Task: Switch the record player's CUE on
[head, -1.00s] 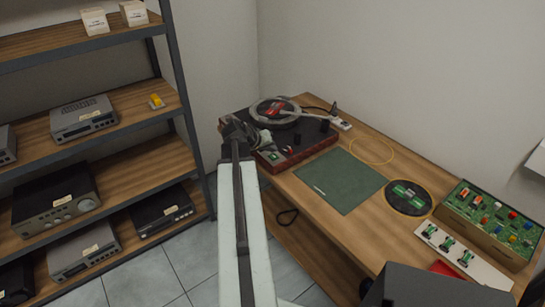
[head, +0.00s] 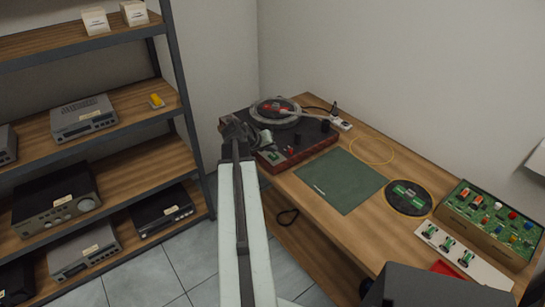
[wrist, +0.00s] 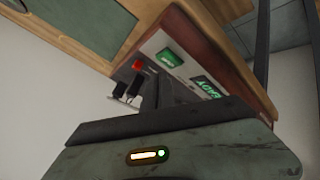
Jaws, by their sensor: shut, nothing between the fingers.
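The record player (head: 312,151) stands at the far left end of the bench, with a dark top, wooden sides and a disc with a red label (head: 272,110) on its platter. My gripper (head: 237,127) is shut and empty at the player's left front corner. In the wrist view, the player's panel shows a red button (wrist: 138,65), a lit green switch (wrist: 169,57) and a green READY display (wrist: 208,86). My gripper (wrist: 155,92) appears close to this panel; whether it touches is unclear. Which control is the CUE cannot be read.
A green mat (head: 340,180) lies right of the player. Beyond it are a round black pad (head: 408,198), a circuit board box (head: 490,222) and a white switch strip (head: 462,254). A shelf of hi-fi units (head: 95,160) stands to the left. A yellow cable loop (head: 372,150) lies near the wall.

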